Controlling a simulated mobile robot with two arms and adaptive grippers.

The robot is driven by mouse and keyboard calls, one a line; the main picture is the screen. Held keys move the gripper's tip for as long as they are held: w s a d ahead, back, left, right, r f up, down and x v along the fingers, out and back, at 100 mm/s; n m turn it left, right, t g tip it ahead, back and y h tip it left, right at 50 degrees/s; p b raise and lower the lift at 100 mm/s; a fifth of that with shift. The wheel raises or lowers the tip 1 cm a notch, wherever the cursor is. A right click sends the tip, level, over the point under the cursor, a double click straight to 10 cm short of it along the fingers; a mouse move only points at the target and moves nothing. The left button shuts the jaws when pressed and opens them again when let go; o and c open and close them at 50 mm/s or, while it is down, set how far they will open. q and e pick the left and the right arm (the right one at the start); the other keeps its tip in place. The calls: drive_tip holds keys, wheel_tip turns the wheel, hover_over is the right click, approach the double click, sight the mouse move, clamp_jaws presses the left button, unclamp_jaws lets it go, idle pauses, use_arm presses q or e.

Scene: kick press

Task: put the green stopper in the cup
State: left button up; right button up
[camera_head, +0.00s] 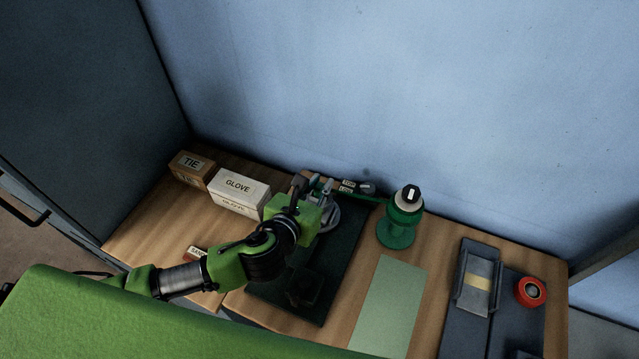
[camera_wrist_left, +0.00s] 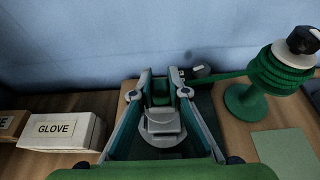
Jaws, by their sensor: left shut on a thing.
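My left gripper (camera_head: 318,190) reaches in from the left over the dark green mat (camera_head: 345,240). In the left wrist view its two fingers (camera_wrist_left: 160,88) are shut on a small green piece, which looks like the green stopper (camera_wrist_left: 159,97). The fingers hide most of it. A grey round piece (camera_wrist_left: 163,138) lies below and between the fingers; it also shows beside the gripper in the head view (camera_head: 332,216). I cannot tell whether it is the cup, and no other clear cup shows. My right gripper is not in view.
A green stand (camera_head: 397,235) with a black-and-white top is right of the gripper, a thin green arm reaching left from it. GLOVE (camera_head: 238,190) and TIE (camera_head: 190,167) boxes stand left. A pale green sheet (camera_head: 390,300), grey tray (camera_head: 478,280) and red roll (camera_head: 530,291) lie right.

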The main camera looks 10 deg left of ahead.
use_arm(q)
drive_tip(key=shift+f, duration=0.25)
idle(0.3)
drive_tip(key=o, duration=0.9)
drive_tip(key=shift+s, duration=0.1)
drive_tip(key=v, duration=1.2)
